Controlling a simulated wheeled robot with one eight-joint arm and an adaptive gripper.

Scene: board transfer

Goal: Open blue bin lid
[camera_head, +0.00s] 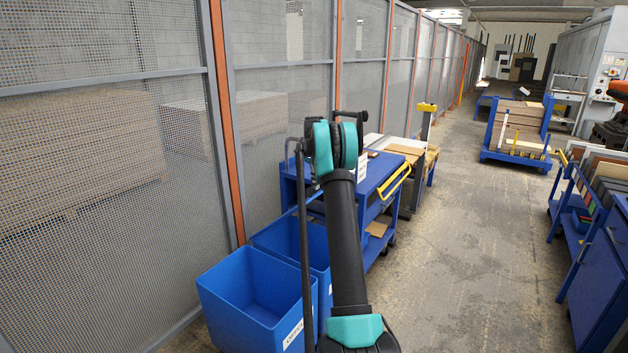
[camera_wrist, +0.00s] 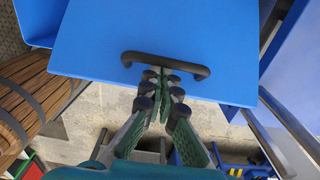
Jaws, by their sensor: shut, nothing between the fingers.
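A flat blue panel with a black bar handle fills the upper middle of the wrist view; it looks like the bin lid (camera_wrist: 200,30). The handle (camera_wrist: 195,67) runs across near the panel's lower edge. My gripper (camera_wrist: 161,78) is shut and empty, its fingertips at the middle of the handle; I cannot tell if they touch it. In the head view a blue bin (camera_head: 252,290) stands open at the front left, showing its empty inside. A second blue bin (camera_head: 290,240) is behind it, partly hidden by my arm. My gripper is hidden there.
A blue cart (camera_head: 375,175) with a yellow handle stands beyond the bins. A mesh fence (camera_head: 280,90) runs along the left. Another blue cart (camera_head: 515,155) bears boards farther back, and blue racks (camera_head: 600,270) line the right. The floor (camera_head: 470,240) between is clear.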

